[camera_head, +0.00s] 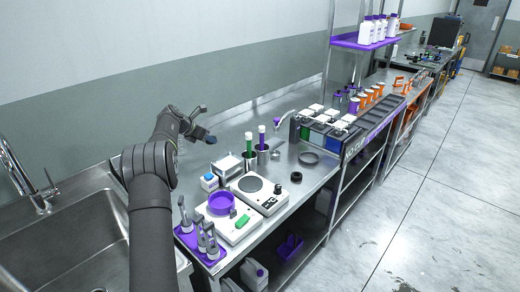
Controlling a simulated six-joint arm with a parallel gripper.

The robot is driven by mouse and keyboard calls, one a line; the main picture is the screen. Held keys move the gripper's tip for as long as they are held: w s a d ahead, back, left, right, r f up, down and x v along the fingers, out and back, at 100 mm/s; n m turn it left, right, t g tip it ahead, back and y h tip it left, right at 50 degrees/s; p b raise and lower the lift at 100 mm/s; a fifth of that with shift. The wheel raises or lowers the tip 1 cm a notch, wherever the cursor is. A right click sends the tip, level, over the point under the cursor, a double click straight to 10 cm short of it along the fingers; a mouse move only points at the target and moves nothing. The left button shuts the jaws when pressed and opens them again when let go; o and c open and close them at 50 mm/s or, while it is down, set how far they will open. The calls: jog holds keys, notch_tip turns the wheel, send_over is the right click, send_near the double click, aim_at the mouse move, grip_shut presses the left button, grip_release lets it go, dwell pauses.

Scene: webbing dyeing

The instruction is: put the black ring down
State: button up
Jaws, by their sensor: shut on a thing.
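My gripper (208,136) is raised over the back of the steel bench, near the wall and left of the dye tubes. It is shut on a small dark piece (212,141) with a bluish tint at its tips. The piece is too small to tell its shape.
The hotplate (260,193), a white scale (232,221) with a purple dish (221,203), and a purple tray (187,236) of grey tools fill the near bench. Metal cups with tubes (262,152) stand behind. The black rack (330,134) stands right. A sink (60,245) is left.

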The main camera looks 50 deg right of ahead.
jog(key=shift+s+d+f+m, duration=0.1)
jog(key=shift+s+d+m, duration=0.05)
jog(key=shift+s+d, duration=0.4)
jog(key=shift+s+d+f+m, duration=0.15)
jog(key=shift+s+d, duration=0.15)
jog(key=shift+d, duration=0.4)
notch_tip(320, 180, down, 5)
jog(key=shift+s+d+r, duration=0.1)
jog(key=shift+r, duration=0.05)
jog(key=shift+f, duration=2.55)
jog(key=shift+f, duration=0.15)
jog(key=o, duration=0.9)
jog(key=shift+o, duration=0.2)
